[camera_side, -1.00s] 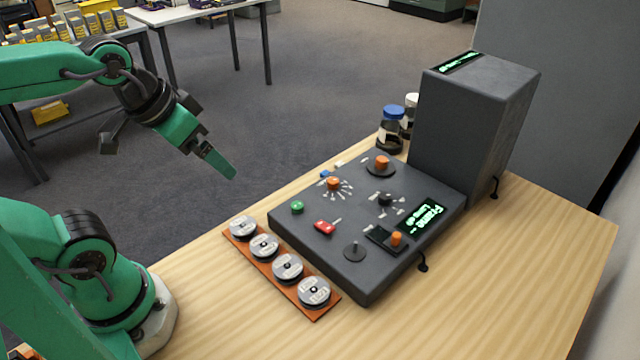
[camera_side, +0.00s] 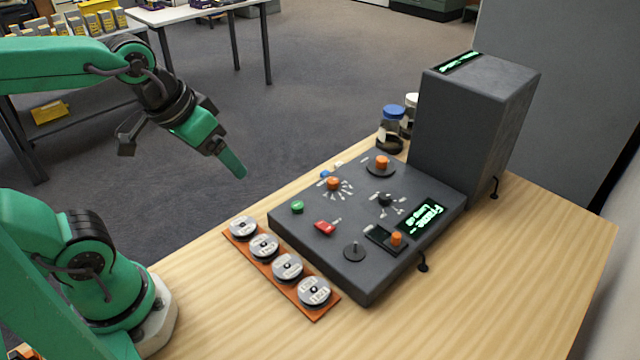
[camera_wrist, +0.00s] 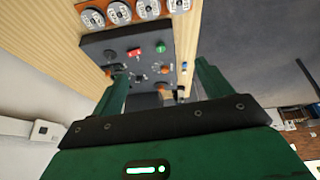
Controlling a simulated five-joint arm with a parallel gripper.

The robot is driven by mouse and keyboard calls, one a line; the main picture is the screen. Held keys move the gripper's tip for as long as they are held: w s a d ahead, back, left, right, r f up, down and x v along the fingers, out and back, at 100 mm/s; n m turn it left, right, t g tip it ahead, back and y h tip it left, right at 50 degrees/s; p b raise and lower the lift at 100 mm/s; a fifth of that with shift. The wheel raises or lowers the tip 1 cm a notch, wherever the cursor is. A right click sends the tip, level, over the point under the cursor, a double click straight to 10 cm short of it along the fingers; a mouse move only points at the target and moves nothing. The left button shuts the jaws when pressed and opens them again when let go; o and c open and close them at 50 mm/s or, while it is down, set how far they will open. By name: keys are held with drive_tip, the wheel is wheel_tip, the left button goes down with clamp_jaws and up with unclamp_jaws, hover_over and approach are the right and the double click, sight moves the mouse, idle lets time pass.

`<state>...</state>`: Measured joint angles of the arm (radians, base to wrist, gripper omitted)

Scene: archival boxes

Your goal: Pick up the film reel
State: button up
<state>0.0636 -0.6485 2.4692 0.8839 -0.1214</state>
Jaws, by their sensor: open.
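Several silver film reels with dark rims lie in a row on an orange-brown strip (camera_side: 270,272) on the wooden table. The nearest reel (camera_side: 314,291) is at the strip's front end, and the farthest reel (camera_side: 242,227) is at its back end. In the wrist view the reels, one of them here (camera_wrist: 148,9), show at the top edge, partly cut off. My gripper (camera_side: 238,170) is in the air above and behind the far end of the strip, touching nothing. In the wrist view its two fingers (camera_wrist: 160,82) stand apart with nothing held between them.
A dark control panel (camera_side: 350,275) with knobs, buttons and a lit green display stands right of the strip. A tall grey box (camera_side: 465,120) and a blue-lidded jar (camera_side: 391,125) stand behind it. The table's front right (camera_side: 480,310) is clear.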

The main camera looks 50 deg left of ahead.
drive_tip(key=w+d+f+n+g, duration=0.3)
drive_tip(key=w+d+f, duration=0.2)
drive_tip(key=d+f, duration=0.3)
drive_tip(key=n+g, duration=0.2)
hover_over(314, 289)
drive_tip(key=f, duration=0.7)
drive_tip(key=shift+a, duration=0.2)
drive_tip(key=shift+f, duration=0.15)
drive_tip(key=shift+f, duration=1.2)
drive_tip(key=shift+f, duration=0.15)
drive_tip(key=shift+d+f, duration=0.15)
drive_tip(key=shift+f, duration=2.3)
drive_tip(key=shift+c, duration=0.2)
drive_tip(key=c, duration=1)
